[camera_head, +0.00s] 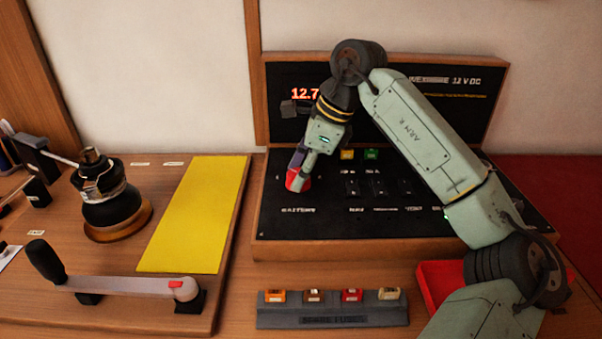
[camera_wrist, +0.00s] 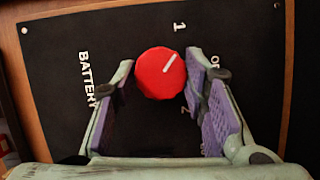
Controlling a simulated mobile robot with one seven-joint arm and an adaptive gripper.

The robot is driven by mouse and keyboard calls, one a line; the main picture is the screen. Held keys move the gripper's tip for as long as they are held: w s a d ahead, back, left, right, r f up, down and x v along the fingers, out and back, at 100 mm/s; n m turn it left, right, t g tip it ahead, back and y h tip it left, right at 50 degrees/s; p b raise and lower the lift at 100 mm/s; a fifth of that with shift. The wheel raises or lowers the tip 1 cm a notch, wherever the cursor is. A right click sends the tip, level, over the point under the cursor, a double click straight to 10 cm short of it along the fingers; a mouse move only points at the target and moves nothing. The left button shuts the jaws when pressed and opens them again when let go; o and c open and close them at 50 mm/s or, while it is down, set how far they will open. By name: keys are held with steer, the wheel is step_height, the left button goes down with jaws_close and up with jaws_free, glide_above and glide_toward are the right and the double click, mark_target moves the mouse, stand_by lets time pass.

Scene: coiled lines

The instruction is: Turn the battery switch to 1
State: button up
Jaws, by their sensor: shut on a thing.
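The battery switch is a round red knob (camera_head: 298,181) at the left of the black panel. In the wrist view the knob (camera_wrist: 158,80) sits between the fingertips of my gripper (camera_wrist: 160,72), which is shut on its sides. The knob's white line points to the upper right there, between the "1" and the partly hidden "OFF" label. The word "BATTERY" stands to the left of it. In the head view my gripper (camera_head: 297,165) comes down on the knob from above and hides part of it.
The black panel (camera_head: 300,222) has a lit red display and more switches right of the knob. A fuse strip (camera_head: 330,316) lies in front, beside a red tray (camera_head: 438,278). A winch (camera_head: 112,205), a handle (camera_head: 120,285) and a yellow mat (camera_head: 195,215) are at left.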

steer(key=shift+w+n+g, duration=0.1)
steer(key=shift+n+g, duration=0.3)
steer(key=shift+n, duration=0.6)
steer(key=o, duration=1.2)
steer(key=shift+c, duration=0.2)
steer(key=v, duration=1.2)
steer(key=shift+d, duration=0.1)
